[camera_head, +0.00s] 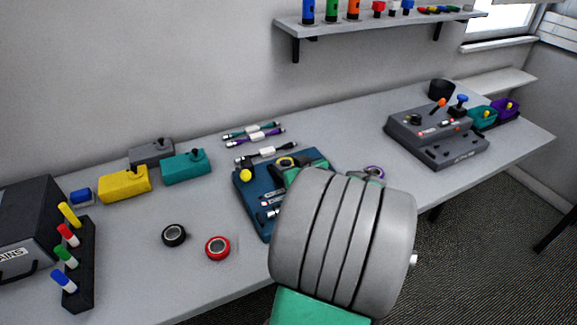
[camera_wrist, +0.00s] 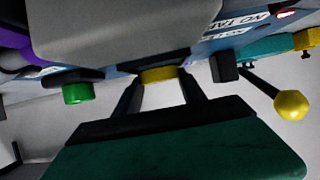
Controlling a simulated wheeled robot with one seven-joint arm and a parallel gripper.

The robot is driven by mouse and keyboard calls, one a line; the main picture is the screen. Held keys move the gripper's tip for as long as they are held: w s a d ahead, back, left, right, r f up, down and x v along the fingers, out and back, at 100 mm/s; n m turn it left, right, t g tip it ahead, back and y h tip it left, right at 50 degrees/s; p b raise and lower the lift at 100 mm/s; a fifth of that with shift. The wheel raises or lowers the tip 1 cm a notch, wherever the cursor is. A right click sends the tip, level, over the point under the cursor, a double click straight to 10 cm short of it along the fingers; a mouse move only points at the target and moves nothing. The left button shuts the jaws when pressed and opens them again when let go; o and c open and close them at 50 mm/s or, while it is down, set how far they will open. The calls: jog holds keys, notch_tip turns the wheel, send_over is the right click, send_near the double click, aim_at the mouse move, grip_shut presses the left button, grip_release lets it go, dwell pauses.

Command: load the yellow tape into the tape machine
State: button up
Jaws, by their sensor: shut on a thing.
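The tape machine is a dark blue box (camera_head: 250,205) on the table, with a yellow-knobbed lever (camera_head: 245,175) on its left side; the lever also shows in the wrist view (camera_wrist: 292,105). My gripper (camera_head: 288,165) is over the machine's far part, and my arm hides much of the machine's right side. In the wrist view my gripper (camera_wrist: 160,82) is shut on the yellow tape (camera_wrist: 158,74), held between the fingertips close to the machine. I cannot tell whether the tape touches the machine. A green button (camera_wrist: 77,93) shows there too.
A black tape roll (camera_head: 174,235) and a red tape roll (camera_head: 217,248) lie left of the machine. Several cables (camera_head: 255,135) lie behind it. Yellow (camera_head: 124,184) and teal (camera_head: 187,167) boxes stand at left. A grey control box (camera_head: 436,138) stands at right.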

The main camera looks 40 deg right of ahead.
jog(key=o, duration=1.3)
jog(key=shift+o, duration=0.2)
jog(key=shift+s+r+p, duration=0.2)
jog(key=shift+r+p, duration=0.65)
jog(key=shift+p, duration=0.2)
jog(key=b+v, duration=0.1)
jog(key=v, duration=0.9)
jog(key=shift+s+f, duration=0.1)
jog(key=shift+s, duration=0.1)
jog(key=shift+s+a+r, duration=0.25)
jog(key=shift+s, duration=0.2)
